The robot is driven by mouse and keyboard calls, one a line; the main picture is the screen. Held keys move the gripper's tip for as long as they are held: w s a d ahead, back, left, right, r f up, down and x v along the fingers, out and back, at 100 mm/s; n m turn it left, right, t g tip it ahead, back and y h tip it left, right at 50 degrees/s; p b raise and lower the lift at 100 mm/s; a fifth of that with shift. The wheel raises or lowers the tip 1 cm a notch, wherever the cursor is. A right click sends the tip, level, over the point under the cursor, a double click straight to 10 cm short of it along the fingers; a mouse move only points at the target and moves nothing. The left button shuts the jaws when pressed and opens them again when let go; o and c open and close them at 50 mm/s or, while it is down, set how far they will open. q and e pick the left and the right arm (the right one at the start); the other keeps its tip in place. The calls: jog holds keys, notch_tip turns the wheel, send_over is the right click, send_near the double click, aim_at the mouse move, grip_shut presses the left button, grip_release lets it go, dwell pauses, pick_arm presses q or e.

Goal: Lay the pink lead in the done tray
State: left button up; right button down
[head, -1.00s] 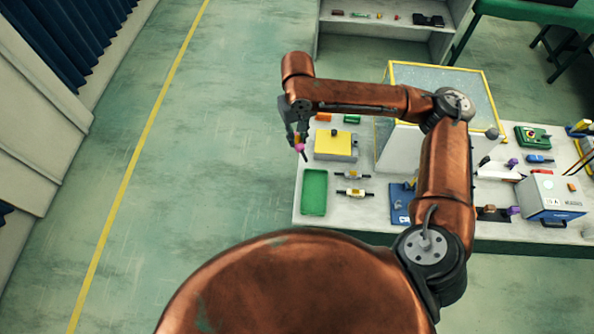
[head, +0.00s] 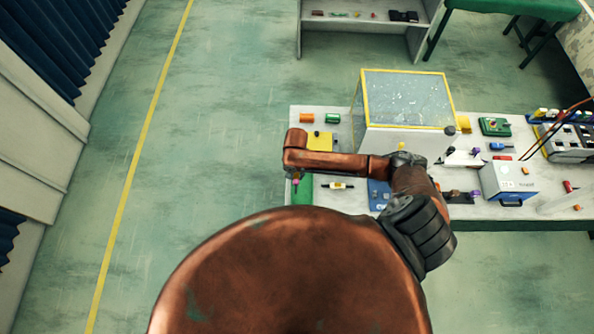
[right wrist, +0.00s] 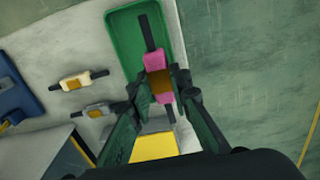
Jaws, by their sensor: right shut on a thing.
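The pink lead (right wrist: 156,62), a pink body with a brownish band and dark ends, is held between the fingers of my right gripper (right wrist: 161,95) in the right wrist view. It appears over the green tray (right wrist: 122,42), with its far dark end across the tray's floor; the height gap cannot be told. In the head view only a bit of the pink lead (head: 296,182) shows below my right wrist, at the left edge of the green tray (head: 304,193), which my arm partly covers. My left gripper is out of view.
A yellow-topped block (head: 320,141) stands behind the tray. A lead with a yellow band (head: 338,185) lies right of the tray. A glass-topped, yellow-framed box (head: 400,140) and a grey case (head: 508,180) stand further right. Floor is clear to the left.

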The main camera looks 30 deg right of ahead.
jog(key=shift+s+f, duration=0.15)
jog(key=shift+r+p, duration=0.2)
jog(key=shift+p, duration=0.65)
jog(key=b, duration=0.3)
send_near(302, 187)
jog(key=shift+w+a+f, duration=0.2)
jog(key=shift+a+f, duration=0.35)
jog(key=shift+a, duration=0.05)
jog(key=shift+w+a+f, duration=0.15)
jog(key=shift+a+f, duration=0.4)
jog(key=shift+a, duration=0.05)
jog(key=shift+f, duration=0.7)
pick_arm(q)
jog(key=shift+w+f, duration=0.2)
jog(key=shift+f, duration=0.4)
pick_arm(e)
jog(key=shift+f, duration=0.35)
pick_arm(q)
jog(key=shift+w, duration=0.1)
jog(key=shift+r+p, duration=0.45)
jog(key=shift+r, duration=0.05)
